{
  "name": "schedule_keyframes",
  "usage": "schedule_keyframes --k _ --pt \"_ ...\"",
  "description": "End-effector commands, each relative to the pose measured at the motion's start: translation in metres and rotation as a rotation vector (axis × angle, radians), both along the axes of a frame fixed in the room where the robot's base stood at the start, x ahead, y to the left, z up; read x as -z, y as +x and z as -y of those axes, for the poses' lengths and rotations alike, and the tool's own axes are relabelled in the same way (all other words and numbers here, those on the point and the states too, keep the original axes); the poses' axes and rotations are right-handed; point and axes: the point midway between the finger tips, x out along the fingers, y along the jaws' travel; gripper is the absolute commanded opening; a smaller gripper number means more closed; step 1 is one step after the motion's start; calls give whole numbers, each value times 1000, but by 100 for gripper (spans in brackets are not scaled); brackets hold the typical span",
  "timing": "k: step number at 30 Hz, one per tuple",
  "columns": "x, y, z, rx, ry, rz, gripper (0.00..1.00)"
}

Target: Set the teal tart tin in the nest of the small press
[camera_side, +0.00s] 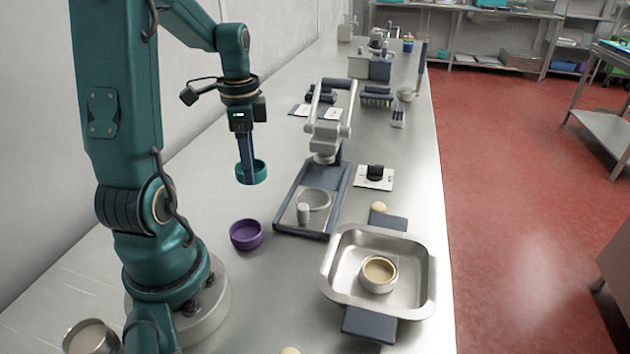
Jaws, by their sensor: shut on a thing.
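The teal tart tin (260,171) is held above the steel table, left of the small press. My gripper (246,172) points down and is shut on the tin; its fingers cover part of the tin's near side. The small press (328,130) stands on a dark-framed base (281,222) with a grey lever head at its back. A round pale ring, which looks like the nest (314,199), lies on the base, with a small light cylinder (303,213) at its front left. The tin is apart from the press.
A purple tin (246,235) stands on the table left of the press base. A square steel pan (340,285) with a filled tart tin (378,274) inside is at the front right. A black knob on a white card (374,178) lies right of the press. A metal cup (90,338) stands front left.

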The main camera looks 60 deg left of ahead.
Motion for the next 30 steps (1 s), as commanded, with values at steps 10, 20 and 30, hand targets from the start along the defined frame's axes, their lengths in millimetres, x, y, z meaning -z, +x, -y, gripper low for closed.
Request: schedule_keyframes --k 10,20,30 --pt "-31 33 0 166 15 13 17" --pt "-21 98 46 487 7 7 17" --pt "-2 102 57 525 -3 -3 17"
